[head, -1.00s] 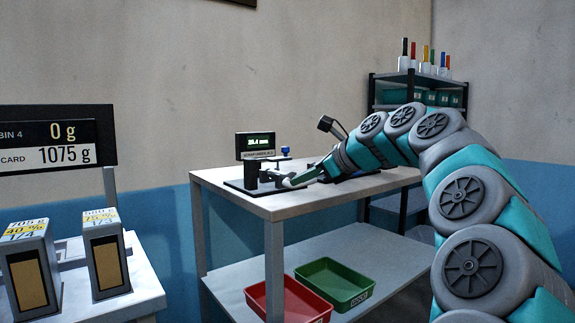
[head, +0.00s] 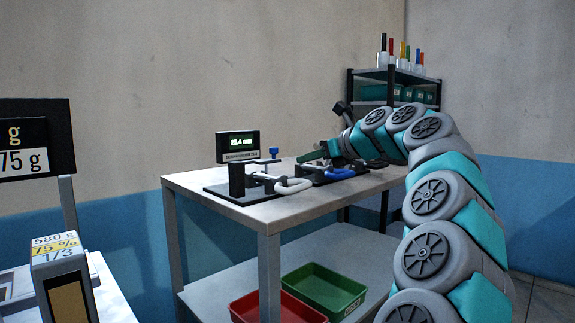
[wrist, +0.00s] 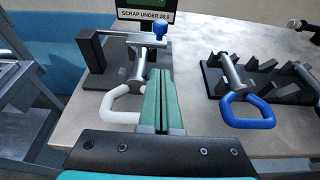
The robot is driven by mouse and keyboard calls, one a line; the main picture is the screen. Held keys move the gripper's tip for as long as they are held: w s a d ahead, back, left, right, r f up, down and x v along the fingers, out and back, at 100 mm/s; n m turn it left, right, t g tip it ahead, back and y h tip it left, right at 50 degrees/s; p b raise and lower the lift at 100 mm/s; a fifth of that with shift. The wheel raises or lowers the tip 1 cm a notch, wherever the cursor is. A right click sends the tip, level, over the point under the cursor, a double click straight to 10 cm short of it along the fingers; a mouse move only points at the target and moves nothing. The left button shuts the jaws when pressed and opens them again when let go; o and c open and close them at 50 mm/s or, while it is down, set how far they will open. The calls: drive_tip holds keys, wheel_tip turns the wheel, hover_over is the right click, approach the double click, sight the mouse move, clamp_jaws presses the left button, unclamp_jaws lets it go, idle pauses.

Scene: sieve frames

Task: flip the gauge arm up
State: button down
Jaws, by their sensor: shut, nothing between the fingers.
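The gauge has a black stand and base (head: 237,180), and a small display (head: 238,146) behind it. Its gauge arm is a thin pale bar (wrist: 128,41) lying level from the black post to a blue knob (wrist: 160,27). The knob also shows in the head view (head: 273,152). A grey shaft with a white loop handle (wrist: 112,104) lies in the gauge, below the arm. My gripper (wrist: 160,75) is shut and empty, its green fingers just right of the white handle and nearer than the knob. In the head view my gripper (head: 303,157) is right of the gauge.
A piece with a blue loop handle (wrist: 250,112) lies on a black rack (wrist: 268,75) at the right of the table (head: 215,207). Red (head: 275,308) and green (head: 325,287) trays sit on the lower shelf.

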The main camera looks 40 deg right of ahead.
drive_tip(key=x, duration=1)
drive_tip(key=shift+s+a+r, duration=0.1)
drive_tip(key=shift+r, duration=0.05)
